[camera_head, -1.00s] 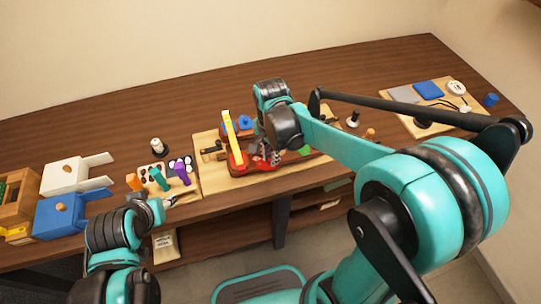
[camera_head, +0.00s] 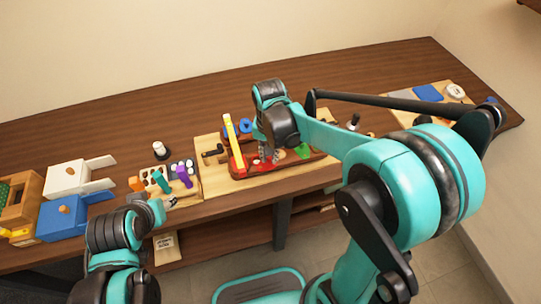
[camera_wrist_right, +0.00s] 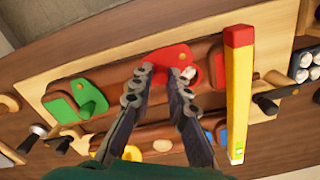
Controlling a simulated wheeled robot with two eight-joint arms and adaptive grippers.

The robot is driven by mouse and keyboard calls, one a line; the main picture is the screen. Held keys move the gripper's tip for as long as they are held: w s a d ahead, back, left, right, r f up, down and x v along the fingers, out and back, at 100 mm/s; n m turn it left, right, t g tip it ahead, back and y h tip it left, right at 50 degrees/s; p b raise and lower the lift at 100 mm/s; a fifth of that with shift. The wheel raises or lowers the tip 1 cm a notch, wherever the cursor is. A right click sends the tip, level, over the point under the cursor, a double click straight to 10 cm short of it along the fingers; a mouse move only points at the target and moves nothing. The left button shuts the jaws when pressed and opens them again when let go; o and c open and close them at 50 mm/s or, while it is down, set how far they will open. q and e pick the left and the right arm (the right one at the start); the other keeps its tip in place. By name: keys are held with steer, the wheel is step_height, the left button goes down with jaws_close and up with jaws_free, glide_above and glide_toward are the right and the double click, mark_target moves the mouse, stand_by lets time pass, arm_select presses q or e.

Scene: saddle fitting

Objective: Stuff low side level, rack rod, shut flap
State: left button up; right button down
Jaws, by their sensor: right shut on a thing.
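The saddle work sits on a light wooden board (camera_head: 212,188), with a red flap (camera_wrist_right: 166,58) on one side and a green flap (camera_wrist_right: 90,98) on the other. My right gripper (camera_head: 268,155) is over the red side. In the right wrist view its fingers (camera_wrist_right: 161,74) are closed in at the red flap, with a small whitish piece (camera_wrist_right: 188,73) beside them; the exact grip is partly hidden.
A tray (camera_head: 150,188) with orange, teal and purple handles is left of the board. White (camera_head: 68,178) and blue (camera_head: 62,218) boxes stand farther left. The back of the table is clear.

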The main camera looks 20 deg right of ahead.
steer(key=n, duration=0.2)
steer(key=w+n, duration=0.1)
steer(key=shift+a+n, duration=0.25)
steer(key=shift+n, duration=0.15)
steer(key=n, duration=0.2)
steer(key=n+p, duration=0.1)
steer(key=shift+w+a+n, duration=0.3)
steer(key=shift+w+a, duration=0.05)
steer(key=n, duration=0.1)
steer(key=a+n, duration=0.1)
steer(key=n, duration=0.1)
steer(key=shift+w+n, duration=0.2)
steer(key=shift+n, duration=0.1)
steer(key=shift+a+n+p, duration=0.15)
steer(key=shift+a+n, duration=0.15)
steer(key=shift+n, duration=0.65)
steer(key=shift+a+n+p, duration=0.15)
steer(key=shift+a+n, duration=0.1)
steer(key=shift+n, duration=0.7)
steer(key=c, duration=1.5)
jaws_free()
steer(key=shift+w, duration=0.1)
steer(key=shift+o, duration=0.2)
steer(key=shift+r, duration=0.1)
